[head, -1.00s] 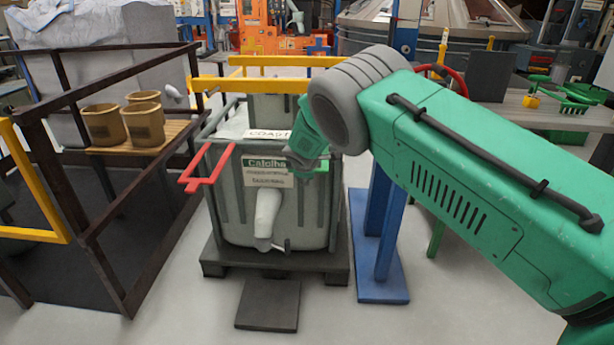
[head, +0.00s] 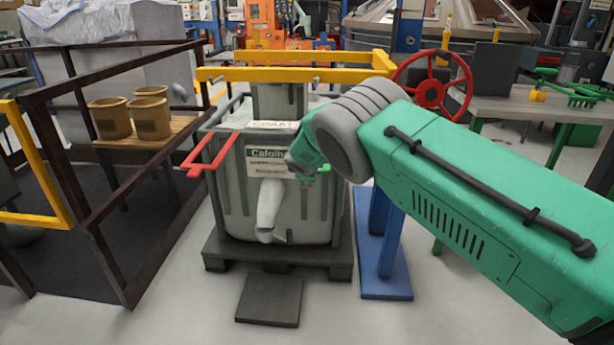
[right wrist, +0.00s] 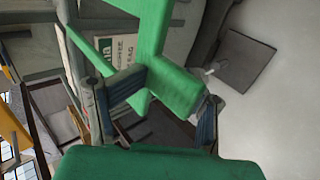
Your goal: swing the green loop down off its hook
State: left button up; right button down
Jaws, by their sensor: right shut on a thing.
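The green loop (right wrist: 178,88) fills the upper middle of the right wrist view as thick green bars. My right gripper (right wrist: 165,104) is shut on it, with a dark ribbed finger on either side. In the head view this gripper (head: 308,166) is small, at the right front of the grey bin (head: 227,190), and the loop is mostly hidden there. I cannot make out the hook or whether the loop still touches it. My left gripper is not in view.
A red loop (head: 212,156) sticks out at the bin's left. A yellow frame (head: 290,74) spans above it, with a white spout (head: 268,208) in front. A blue stand (head: 385,275) and red handwheel (head: 432,84) are at right, a dark railing (head: 125,190) at left.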

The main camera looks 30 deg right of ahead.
jog(key=c, duration=1.6)
grip_release()
jog(key=shift+s+d+f, duration=0.15)
jog(key=shift+s+f, duration=0.35)
jog(key=shift+f, duration=0.25)
jog(key=shift+r, duration=0.5)
jog(key=v, duration=1.1)
jog(key=shift+s+a, duration=0.15)
jog(key=shift+a, duration=0.3)
jog(key=shift+d, duration=0.1)
